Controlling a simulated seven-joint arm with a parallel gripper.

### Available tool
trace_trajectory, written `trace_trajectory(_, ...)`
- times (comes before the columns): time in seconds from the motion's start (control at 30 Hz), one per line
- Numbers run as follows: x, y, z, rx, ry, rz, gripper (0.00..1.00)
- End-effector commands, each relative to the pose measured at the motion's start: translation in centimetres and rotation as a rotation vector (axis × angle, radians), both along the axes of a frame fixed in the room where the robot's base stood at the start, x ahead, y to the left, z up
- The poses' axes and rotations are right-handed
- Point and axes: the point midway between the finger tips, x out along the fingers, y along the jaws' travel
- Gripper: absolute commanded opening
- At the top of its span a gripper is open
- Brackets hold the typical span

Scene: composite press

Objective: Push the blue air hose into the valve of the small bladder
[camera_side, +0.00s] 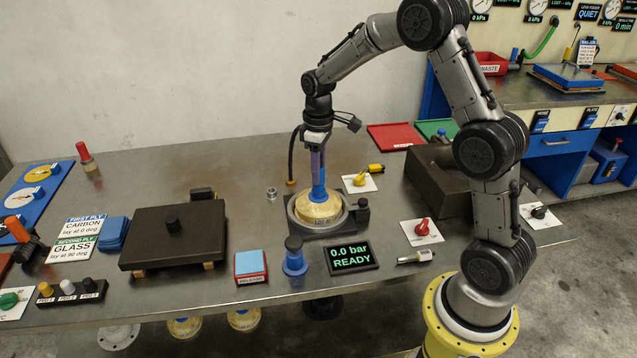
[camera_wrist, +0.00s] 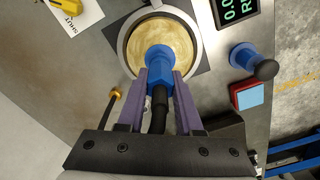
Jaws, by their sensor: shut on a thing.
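The small bladder appears to be the gold dome (camera_side: 322,212), sitting in a round grey ring on a dark base; the dome also shows in the wrist view (camera_wrist: 140,37). My gripper (camera_side: 318,178) points down over it, with its purple fingers shut on the blue air hose end. The blue end (camera_side: 319,193) stands upright at the dome; in the wrist view the blue end (camera_wrist: 158,62) overlaps the gold surface. Its black hose runs back between the fingers (camera_wrist: 161,80). The valve is hidden by the blue end, so I cannot tell how deep it sits.
A display (camera_side: 351,257) reads 0.0 bar READY. A blue piece with a dark knob (camera_side: 294,262) and a red-and-blue block (camera_side: 250,267) stand in front. A yellow lever (camera_side: 368,174) lies behind. A thin dark tube (camera_side: 291,160) rises left of my gripper. A dark plate (camera_side: 175,237) lies left.

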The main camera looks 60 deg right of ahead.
Motion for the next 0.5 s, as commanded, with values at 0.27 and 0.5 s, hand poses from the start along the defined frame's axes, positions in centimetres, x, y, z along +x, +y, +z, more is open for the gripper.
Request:
trace_trajectory(0.27, 0.00, 0.02, -0.06, 0.000, 0.000, 0.000, 0.69)
trace_trajectory(0.5, 0.00, 0.02, -0.01, 0.000, 0.000, 0.000, 0.69)
